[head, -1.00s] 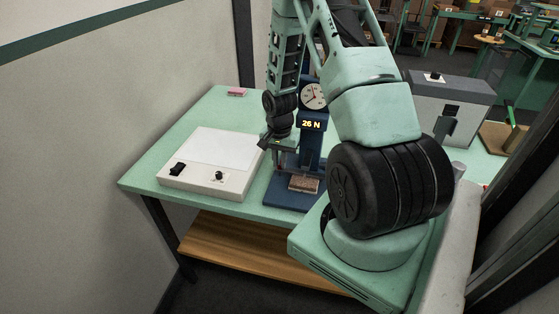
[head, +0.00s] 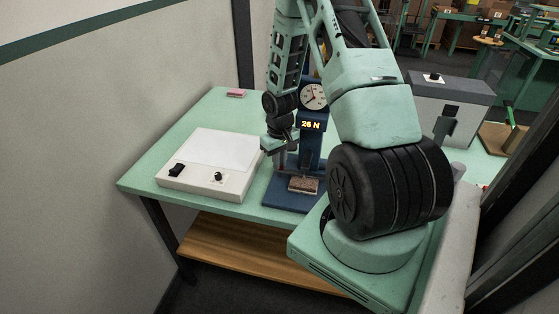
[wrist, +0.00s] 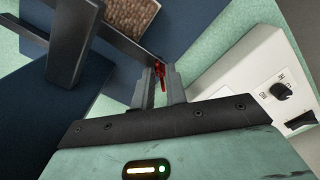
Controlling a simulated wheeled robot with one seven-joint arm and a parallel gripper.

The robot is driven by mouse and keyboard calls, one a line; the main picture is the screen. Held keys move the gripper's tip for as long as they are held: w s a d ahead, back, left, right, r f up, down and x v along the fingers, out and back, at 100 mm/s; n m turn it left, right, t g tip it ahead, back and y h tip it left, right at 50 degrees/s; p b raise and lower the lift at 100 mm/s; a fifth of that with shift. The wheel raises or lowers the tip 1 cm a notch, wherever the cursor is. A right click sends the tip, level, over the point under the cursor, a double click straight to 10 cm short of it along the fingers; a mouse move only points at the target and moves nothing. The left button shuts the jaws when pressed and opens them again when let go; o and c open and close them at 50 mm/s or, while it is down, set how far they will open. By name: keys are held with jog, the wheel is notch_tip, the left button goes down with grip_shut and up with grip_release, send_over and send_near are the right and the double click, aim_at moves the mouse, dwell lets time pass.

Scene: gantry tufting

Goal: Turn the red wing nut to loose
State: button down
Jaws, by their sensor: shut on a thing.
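The red wing nut (wrist: 159,72) shows in the wrist view between the tips of my gripper's two grey fingers. My gripper (wrist: 161,80) is shut on it, and the fingers cover part of it. In the head view my gripper (head: 279,158) is at the left side of the blue test stand (head: 311,143). The wing nut cannot be made out there. The stand carries a round dial (head: 313,95) and a display (head: 311,125) reading 26 N.
A brown tufted sample (head: 304,185) lies on the stand's base, and also shows in the wrist view (wrist: 131,14). A white light box (head: 211,160) with knobs sits to the left on the green table (head: 226,112). A pink block (head: 236,92) lies at the back.

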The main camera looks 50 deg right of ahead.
jog(key=n, duration=0.3)
jog(key=shift+n, duration=0.3)
jog(key=shift+d+n+p, duration=0.1)
jog(key=shift+n+p, duration=0.5)
jog(key=shift+n, duration=1)
jog(key=c, duration=1.6)
grip_release()
jog(key=shift+c, duration=0.2)
jog(key=shift+r, duration=0.1)
notch_tip(320, 180, up, 17)
jog(key=b, duration=0.1)
jog(key=shift+b, duration=0.4)
